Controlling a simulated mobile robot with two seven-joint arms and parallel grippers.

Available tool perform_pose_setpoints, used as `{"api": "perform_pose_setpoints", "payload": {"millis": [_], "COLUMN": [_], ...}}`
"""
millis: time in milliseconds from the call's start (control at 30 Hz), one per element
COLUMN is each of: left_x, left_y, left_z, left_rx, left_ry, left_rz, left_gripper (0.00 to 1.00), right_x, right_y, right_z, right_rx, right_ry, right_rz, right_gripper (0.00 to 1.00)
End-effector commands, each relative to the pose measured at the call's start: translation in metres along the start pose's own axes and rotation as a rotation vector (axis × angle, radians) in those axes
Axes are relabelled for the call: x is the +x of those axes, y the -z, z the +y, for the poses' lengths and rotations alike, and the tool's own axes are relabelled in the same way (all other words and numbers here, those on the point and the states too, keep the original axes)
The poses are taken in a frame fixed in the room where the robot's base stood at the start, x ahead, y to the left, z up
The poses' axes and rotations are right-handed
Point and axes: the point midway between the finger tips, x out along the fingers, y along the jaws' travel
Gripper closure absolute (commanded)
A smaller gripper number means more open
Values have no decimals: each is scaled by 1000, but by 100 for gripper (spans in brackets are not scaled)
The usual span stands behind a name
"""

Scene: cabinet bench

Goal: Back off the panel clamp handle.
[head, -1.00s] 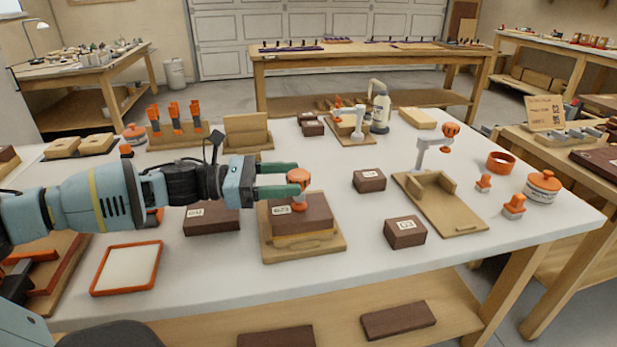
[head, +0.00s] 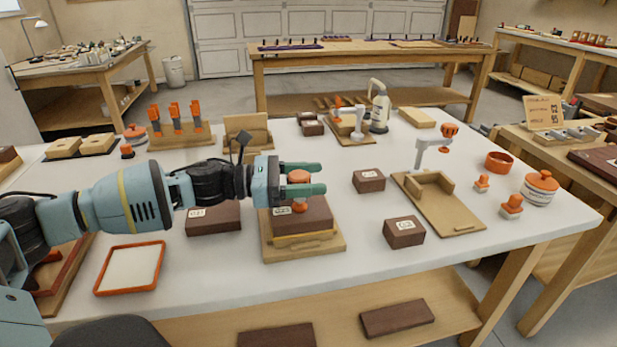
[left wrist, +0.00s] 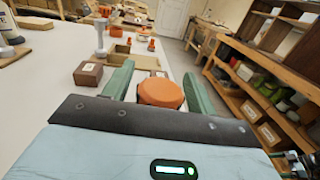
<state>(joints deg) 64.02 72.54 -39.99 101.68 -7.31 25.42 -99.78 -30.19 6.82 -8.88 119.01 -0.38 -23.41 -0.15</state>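An orange round handle (head: 298,177) stands over a dark brown labelled block (head: 315,216) on a light wooden base (head: 330,246) near the front of the bench. My left gripper (head: 323,178) is level above the block, with one finger on each side of the handle. In the left wrist view the handle (left wrist: 161,93) sits between the two green fingers (left wrist: 158,85). A gap shows on its left side; contact on the right is unclear. The fingers are open. The handle's lower part is partly hidden by the near finger. My right gripper is not in view.
Brown blocks (head: 404,232) and (head: 369,181) lie to the right. An orange-rimmed tray (head: 130,268) lies front left. Bare white bench top surrounds the base on the right.

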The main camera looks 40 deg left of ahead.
Motion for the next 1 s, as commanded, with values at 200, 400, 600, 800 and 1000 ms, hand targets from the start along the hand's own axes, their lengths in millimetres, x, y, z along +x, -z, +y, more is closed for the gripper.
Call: {"api": "perform_pose_setpoints", "payload": {"millis": [200,400,600,800,1000], "left_x": [0,0,0,0,0], "left_y": [0,0,1,1,-1], "left_z": [0,0,0,1,3], "left_rx": [0,0,-2,-3,-3], "left_ry": [0,-2,-35,-133,-290], "left_rz": [0,0,0,1,-1], "left_gripper": [72,84,84,84,84], "right_x": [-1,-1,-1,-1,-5], "right_y": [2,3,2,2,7], "right_z": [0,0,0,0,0], "right_rx": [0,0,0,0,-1], "right_ry": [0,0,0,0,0], "right_rz": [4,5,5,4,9], "right_gripper": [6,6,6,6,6]}}
